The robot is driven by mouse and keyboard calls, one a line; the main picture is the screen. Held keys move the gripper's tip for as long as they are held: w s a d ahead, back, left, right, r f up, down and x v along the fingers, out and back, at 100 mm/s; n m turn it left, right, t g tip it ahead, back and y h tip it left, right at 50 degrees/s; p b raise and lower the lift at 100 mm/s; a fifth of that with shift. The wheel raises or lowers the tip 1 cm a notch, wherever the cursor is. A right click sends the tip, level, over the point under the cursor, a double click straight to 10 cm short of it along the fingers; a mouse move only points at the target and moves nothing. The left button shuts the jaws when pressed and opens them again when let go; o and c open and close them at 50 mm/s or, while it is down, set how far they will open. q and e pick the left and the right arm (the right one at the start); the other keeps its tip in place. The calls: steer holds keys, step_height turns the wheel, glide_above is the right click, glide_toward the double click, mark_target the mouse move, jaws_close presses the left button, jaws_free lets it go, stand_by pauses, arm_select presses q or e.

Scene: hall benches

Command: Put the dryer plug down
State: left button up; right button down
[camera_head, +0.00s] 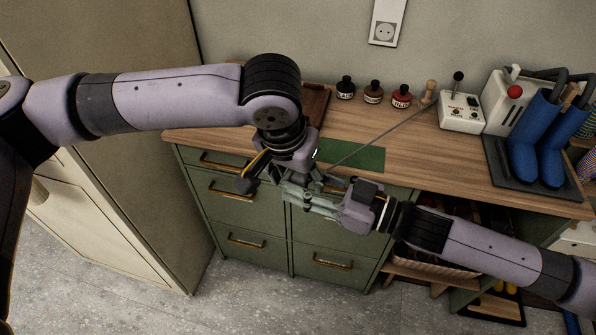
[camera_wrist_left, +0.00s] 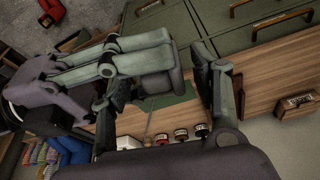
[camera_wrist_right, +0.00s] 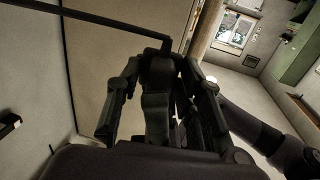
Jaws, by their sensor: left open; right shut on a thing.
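The dryer plug (camera_wrist_right: 157,105) is a dark block between the fingers of my right gripper (camera_head: 292,194), which is shut on it. In the head view the plug is mostly hidden by the grippers. A thin grey cord (camera_head: 385,137) runs from the counter's back toward the grippers. My left gripper (camera_head: 275,180) is open, close to the right one in front of the counter's edge. In the left wrist view the right gripper's fingers (camera_wrist_left: 130,58) reach in between the left fingers. I cannot tell whether the left fingers touch the plug. The dryer (camera_head: 500,108) holds blue boots at right.
The wooden counter (camera_head: 420,165) has a green mat (camera_head: 355,156) near its front edge. Several small bottles (camera_head: 373,91), a wooden-handled item (camera_head: 429,90) and a white switch box (camera_head: 460,113) stand at the back. A socket (camera_head: 385,32) is on the wall. Green drawers (camera_head: 240,215) are below.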

arm_select(q)
steer(key=c, duration=1.2)
arm_select(e)
steer(key=shift+s+a+r, duration=0.1)
steer(key=shift+s+a, duration=0.1)
arm_select(q)
steer(key=shift+d, duration=0.1)
steer(key=shift+c, duration=0.2)
arm_select(e)
steer(key=c, duration=1.5)
jaws_free()
steer(key=o, duration=0.5)
steer(key=shift+w+d, duration=0.15)
